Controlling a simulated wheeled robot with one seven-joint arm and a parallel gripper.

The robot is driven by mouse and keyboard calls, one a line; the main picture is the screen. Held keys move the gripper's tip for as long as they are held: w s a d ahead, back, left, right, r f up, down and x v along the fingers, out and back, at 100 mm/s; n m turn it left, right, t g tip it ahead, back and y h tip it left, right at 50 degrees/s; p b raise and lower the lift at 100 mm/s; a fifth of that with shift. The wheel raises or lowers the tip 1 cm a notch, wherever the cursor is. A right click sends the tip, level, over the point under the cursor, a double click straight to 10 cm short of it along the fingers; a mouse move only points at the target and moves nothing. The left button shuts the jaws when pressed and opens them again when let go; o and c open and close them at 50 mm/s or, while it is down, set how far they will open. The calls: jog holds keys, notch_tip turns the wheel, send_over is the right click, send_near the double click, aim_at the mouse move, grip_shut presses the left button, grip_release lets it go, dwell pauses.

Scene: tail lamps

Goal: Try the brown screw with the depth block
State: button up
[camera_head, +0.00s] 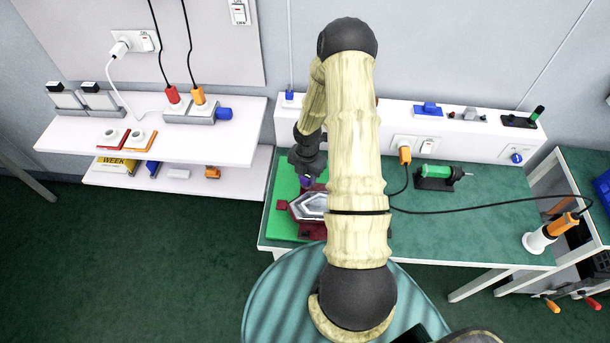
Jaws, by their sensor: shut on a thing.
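My gripper (306,172) is low over the left part of the green worktable, partly hidden by my own arm. It is shut on a small purple thing (306,182), mostly hidden; I cannot tell if this is the depth block. Just below it lies a tail lamp (309,206) with a dark red housing and a pale grey inside, partly covered by my arm. I cannot tell if the purple thing touches the lamp. A small dark red piece (282,205) is at the lamp's left. I cannot make out the brown screw.
The lamp is on a bright green mat (283,225) on the worktable (460,235). A green tool in a black stand (437,177) and an orange-handled tool in a white holder (545,235) stand to the right, with a black cable across. White shelves (190,140) are at left.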

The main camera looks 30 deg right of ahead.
jog(key=shift+w+a+r+p, duration=0.1)
jog(key=shift+a+r+p, duration=0.15)
jog(key=shift+r+p, duration=0.2)
grip_shut()
jog(key=shift+s+d+r+p, duration=0.15)
jog(key=shift+s+r+p, duration=0.05)
jog(key=shift+r+p, duration=0.3)
jog(key=shift+r, duration=0.15)
jog(key=shift+w+r+p, duration=0.1)
jog(key=shift+r+p, duration=0.35)
jog(key=shift+p, duration=0.2)
jog(key=shift+r+p, duration=0.85)
jog(key=shift+f, duration=0.1)
jog(key=shift+o, duration=2.3)
grip_release()
jog(key=c, duration=0.3)
